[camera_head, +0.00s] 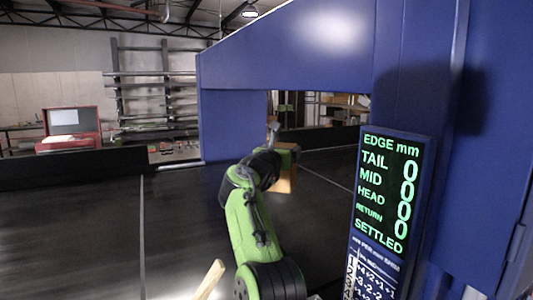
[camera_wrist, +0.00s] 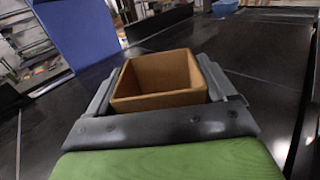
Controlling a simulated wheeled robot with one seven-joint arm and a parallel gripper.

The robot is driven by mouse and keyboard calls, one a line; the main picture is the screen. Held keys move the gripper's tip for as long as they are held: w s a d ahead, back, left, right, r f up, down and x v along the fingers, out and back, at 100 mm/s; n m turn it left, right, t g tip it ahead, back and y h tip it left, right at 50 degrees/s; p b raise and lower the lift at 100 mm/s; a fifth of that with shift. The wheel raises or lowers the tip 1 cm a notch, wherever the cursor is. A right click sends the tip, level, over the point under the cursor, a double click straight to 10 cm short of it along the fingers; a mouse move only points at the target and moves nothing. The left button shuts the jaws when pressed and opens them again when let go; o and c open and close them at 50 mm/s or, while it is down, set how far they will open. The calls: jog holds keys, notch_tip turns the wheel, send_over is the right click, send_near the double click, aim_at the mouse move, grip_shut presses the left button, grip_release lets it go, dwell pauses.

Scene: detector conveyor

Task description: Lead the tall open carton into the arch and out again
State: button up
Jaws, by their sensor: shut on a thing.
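The tall open carton (camera_wrist: 160,102) is brown with an open, empty-looking top. In the wrist view my gripper (camera_wrist: 162,62) is shut on it, with one grey finger along each side. In the head view the carton (camera_head: 289,180) is partly hidden behind my green and black arm, and my gripper (camera_head: 281,147) is mostly hidden too. The blue arch (camera_head: 285,62) spans the dark belt (camera_head: 95,215). The carton appears in front of or at the opening; I cannot tell its exact depth. Its base is hidden.
A display post (camera_head: 388,195) at the arch's right side shows green zeros beside TAIL, MID and HEAD, with SETTLED below. A low dark rail (camera_head: 70,170) runs along the belt's far side. A blue bin (camera_wrist: 225,7) stands farther off.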

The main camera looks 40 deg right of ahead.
jog(key=shift+s+d+p, duration=1.9)
jog(key=shift+d+p, duration=2.5)
jog(key=shift+d, duration=3.9)
jog(key=w+a+b, duration=0.1)
jog(key=w+a, duration=0.2)
jog(key=a, duration=1)
jog(key=w+a+b, duration=0.2)
jog(key=w+a, duration=0.1)
jog(key=a, duration=1)
jog(key=w+a+b, duration=0.1)
jog(key=w+a, duration=0.1)
jog(key=a, duration=1.1)
jog(key=shift+w, duration=0.4)
jog(key=shift+d, duration=0.1)
